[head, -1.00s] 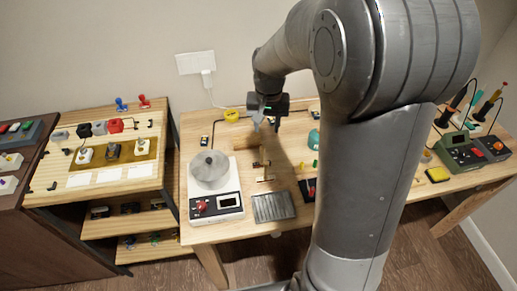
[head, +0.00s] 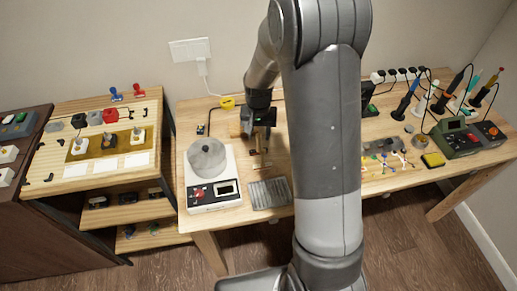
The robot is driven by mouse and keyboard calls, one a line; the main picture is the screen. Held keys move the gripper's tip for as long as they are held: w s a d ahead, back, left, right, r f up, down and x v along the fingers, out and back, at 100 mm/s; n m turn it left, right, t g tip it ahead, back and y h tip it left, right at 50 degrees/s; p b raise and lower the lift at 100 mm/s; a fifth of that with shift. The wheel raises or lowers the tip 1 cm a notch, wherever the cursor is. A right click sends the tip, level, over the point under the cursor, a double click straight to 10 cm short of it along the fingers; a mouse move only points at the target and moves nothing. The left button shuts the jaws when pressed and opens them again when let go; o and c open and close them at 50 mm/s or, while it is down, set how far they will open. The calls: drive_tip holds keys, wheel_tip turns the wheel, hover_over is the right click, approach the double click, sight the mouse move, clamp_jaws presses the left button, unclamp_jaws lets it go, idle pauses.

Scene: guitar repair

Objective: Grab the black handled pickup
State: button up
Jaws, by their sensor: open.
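Three handled pieces sit in a row on the yellow-brown mat on the left shelf's top. The middle one looks dark and is probably the black handled pickup (head: 108,139); white pieces stand on its left (head: 79,147) and right (head: 137,135). They are too small to make out in detail. My gripper (head: 259,137) is open over the middle table, pointing down, far to the right of the shelf. Its fingertips are hard to see against the dark gripper body and the things under it.
A scale (head: 214,193) with a grey round pot (head: 207,157) stands between my gripper and the shelf (head: 68,170). A ribbed grey tray (head: 270,193) lies at the table's front edge. Several upright handled tools and a green device (head: 456,137) stand at the right.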

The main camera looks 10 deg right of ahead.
sight(259, 144)
drive_tip(key=shift+f, duration=1.2)
drive_tip(key=shift+c, duration=0.5)
clamp_jaws()
